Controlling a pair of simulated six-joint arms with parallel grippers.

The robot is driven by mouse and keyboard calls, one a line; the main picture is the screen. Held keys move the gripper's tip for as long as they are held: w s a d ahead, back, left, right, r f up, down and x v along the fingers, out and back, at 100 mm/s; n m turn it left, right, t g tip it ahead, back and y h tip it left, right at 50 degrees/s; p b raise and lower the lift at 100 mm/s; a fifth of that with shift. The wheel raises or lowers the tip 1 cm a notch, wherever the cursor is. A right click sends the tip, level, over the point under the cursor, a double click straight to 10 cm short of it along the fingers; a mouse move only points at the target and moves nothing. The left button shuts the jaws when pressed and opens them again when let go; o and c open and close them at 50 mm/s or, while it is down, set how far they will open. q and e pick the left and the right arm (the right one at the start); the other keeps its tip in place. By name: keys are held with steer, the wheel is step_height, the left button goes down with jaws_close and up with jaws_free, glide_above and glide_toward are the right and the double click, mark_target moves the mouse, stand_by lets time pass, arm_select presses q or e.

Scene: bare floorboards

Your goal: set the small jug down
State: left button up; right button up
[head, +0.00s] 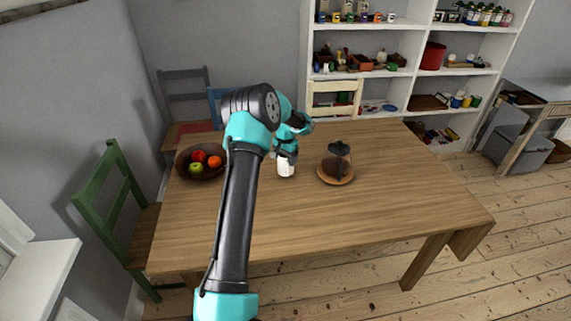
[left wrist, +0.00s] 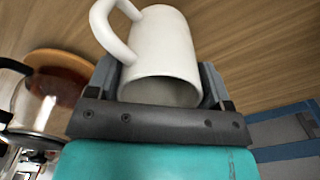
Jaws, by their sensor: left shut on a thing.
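The small jug (head: 286,168) is white with a looped handle. In the left wrist view the jug (left wrist: 165,45) fills the space between the two fingers, its handle at the upper left. My left gripper (head: 287,155) is shut on it, with the fingers (left wrist: 160,82) on either side of its body. In the head view the jug is upright over the back middle of the wooden table (head: 350,215). I cannot tell whether its base touches the tabletop. My right gripper is not in view.
A glass pot with a dark lid (head: 338,160) stands on a round wooden plate (head: 328,180) right of the jug. A fruit bowl (head: 190,172) stands to the left. The table's front and right are clear. Chairs (head: 100,200) stand around it.

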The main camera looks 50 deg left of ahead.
mark_target(285, 163)
arm_select(q)
steer(key=shift+f, duration=1.4)
steer(key=shift+f, duration=0.15)
steer(key=o, duration=1.1)
steer(key=shift+c, duration=0.2)
step_height(285, 163, up, 12)
steer(key=shift+r, duration=0.15)
steer(key=shift+d, duration=0.1)
